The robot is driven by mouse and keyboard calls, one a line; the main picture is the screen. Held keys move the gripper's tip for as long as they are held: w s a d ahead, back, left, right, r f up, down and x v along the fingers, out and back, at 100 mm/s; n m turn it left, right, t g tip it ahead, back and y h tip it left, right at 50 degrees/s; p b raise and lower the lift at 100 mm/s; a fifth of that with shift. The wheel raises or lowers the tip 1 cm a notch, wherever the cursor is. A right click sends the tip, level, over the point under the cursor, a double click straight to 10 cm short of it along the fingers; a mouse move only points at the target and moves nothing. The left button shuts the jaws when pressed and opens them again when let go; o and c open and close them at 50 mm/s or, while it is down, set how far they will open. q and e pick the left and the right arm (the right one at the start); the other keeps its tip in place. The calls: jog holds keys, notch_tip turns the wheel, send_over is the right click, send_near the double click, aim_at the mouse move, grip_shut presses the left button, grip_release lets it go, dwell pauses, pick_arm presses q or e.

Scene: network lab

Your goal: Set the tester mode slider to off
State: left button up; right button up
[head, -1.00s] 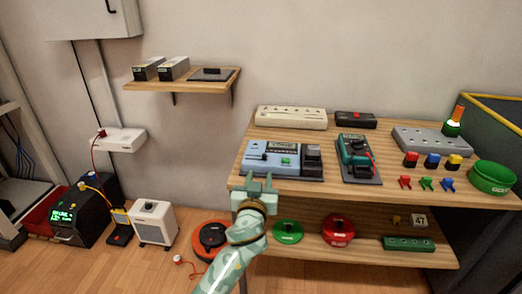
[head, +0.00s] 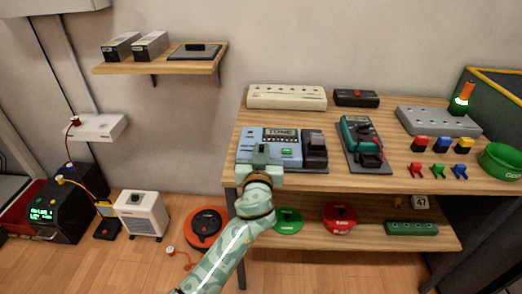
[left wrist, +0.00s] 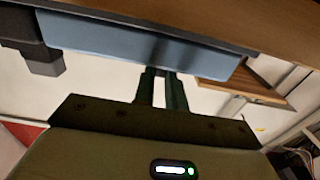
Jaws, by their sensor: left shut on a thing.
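The light blue tester (head: 283,134) lies on a dark base near the left end of the wooden bench top, with a labelled panel and a green button. My left gripper (head: 261,152) is over the tester's front left part and hides the mode slider there. In the left wrist view the two fingers (left wrist: 161,88) are close together at the blue edge of the tester (left wrist: 130,42). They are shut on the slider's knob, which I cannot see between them. The slider's setting is hidden. My right gripper is not in view.
A dark block (head: 314,147) sits at the tester's right. A teal multimeter (head: 356,132) lies farther right. A white strip (head: 287,97) stands behind the tester. The lower shelf (head: 313,238) holds a green reel and a red reel.

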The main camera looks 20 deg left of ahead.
aim_at(240, 156)
pick_arm(q)
grip_shut()
jog(key=a, duration=0.2)
jog(key=s+a, duration=0.1)
jog(key=a, duration=0.1)
jog(key=shift+s+a+p, duration=0.2)
jog(key=shift+a+p, duration=0.15)
jog(key=shift+a, duration=0.2)
jog(key=o, duration=0.6)
grip_release()
jog(key=shift+s+a, duration=0.1)
jog(key=shift+a, duration=0.05)
jog(key=shift+o, duration=0.2)
